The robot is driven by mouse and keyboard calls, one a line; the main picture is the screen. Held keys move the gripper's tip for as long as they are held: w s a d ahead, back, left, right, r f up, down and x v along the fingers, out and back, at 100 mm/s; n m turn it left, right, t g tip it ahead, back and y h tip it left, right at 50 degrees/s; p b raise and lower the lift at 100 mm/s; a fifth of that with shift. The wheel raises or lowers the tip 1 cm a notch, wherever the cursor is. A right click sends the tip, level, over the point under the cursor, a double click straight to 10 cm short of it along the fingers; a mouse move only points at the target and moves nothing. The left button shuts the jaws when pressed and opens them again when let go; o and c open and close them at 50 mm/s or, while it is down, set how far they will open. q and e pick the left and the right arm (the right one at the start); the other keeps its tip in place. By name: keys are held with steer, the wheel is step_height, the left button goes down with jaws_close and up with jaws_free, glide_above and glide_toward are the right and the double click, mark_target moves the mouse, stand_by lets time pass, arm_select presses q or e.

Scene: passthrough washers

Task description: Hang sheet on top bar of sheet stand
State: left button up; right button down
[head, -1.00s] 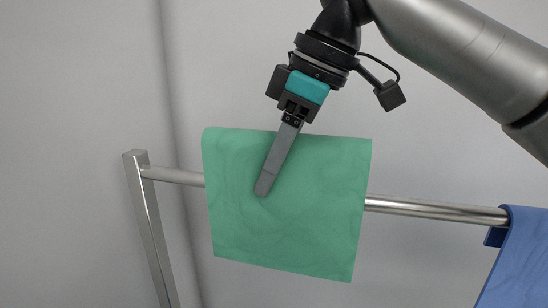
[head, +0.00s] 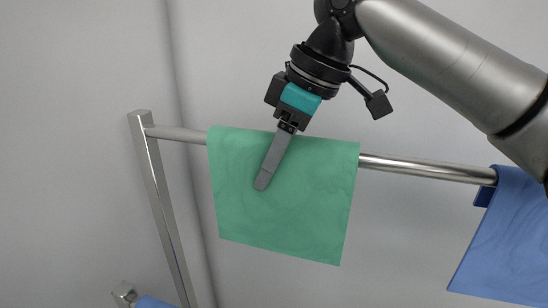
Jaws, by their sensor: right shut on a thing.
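A green sheet (head: 300,200) hangs flat in front of the stand's top bar (head: 425,168), covering the bar's middle-left part. Its top edge is slightly above the bar line. Whether part of it lies behind the bar is hidden. My right gripper (head: 263,183) comes down from above and is shut on the green sheet, with one finger visible on the sheet's front face. The other finger is hidden behind the sheet. My left gripper is not in view.
The stand's metal post (head: 160,205) rises at the left. A blue sheet (head: 505,235) hangs at the bar's right end. A lower bar's post top (head: 124,292) and a blue piece (head: 153,303) show at the bottom left. Bar is bare between the green and blue sheets.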

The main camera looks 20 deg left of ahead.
steer(key=shift+c, duration=1.4)
jaws_free()
